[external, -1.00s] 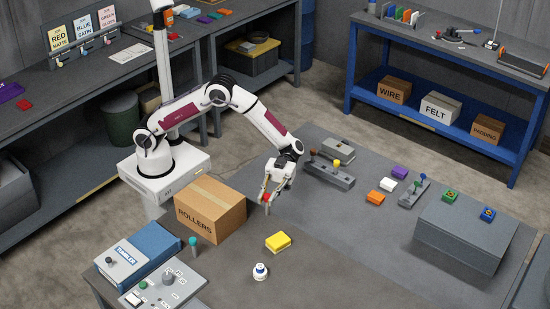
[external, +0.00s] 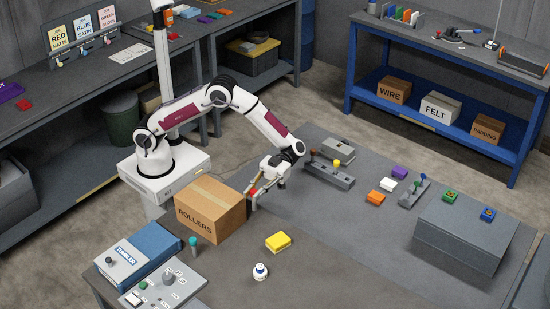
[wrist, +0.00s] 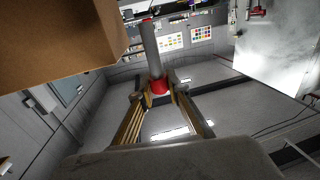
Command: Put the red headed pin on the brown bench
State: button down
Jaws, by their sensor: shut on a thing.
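My gripper (external: 255,191) is shut on the red headed pin, whose red head (wrist: 159,85) sits between the fingertips in the wrist view. The pin's grey shaft (wrist: 150,45) sticks out beyond the fingers. In the external view the gripper is tilted towards the left, close to the right side of the ROLLERS carton. The pin is small there, and I cannot tell whether it touches anything. The brownish-grey bench top (external: 335,285) lies below and in front of the gripper, with a greyer area behind it.
The ROLLERS carton (external: 212,208) is very near; its side (wrist: 60,40) fills the wrist view's upper left. A pin rack (external: 330,175) stands right. The bench's front middle is clear.

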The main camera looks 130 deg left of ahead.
aim_at(255, 209)
jog(key=shift+f, duration=1.7)
jog(key=shift+f, duration=2.3)
jog(key=shift+f, duration=0.25)
jog(key=c, duration=1.9)
grip_release()
jog(key=shift+s+a+r, duration=0.1)
jog(key=shift+s+a, duration=0.15)
jog(key=shift+a, duration=1.05)
jog(key=shift+s+a+r, duration=0.1)
jog(key=shift+s+a, duration=0.1)
jog(key=shift+a, duration=1.05)
jog(key=shift+s+a+r, duration=0.1)
jog(key=shift+s+a, duration=0.15)
jog(key=shift+a, duration=1.05)
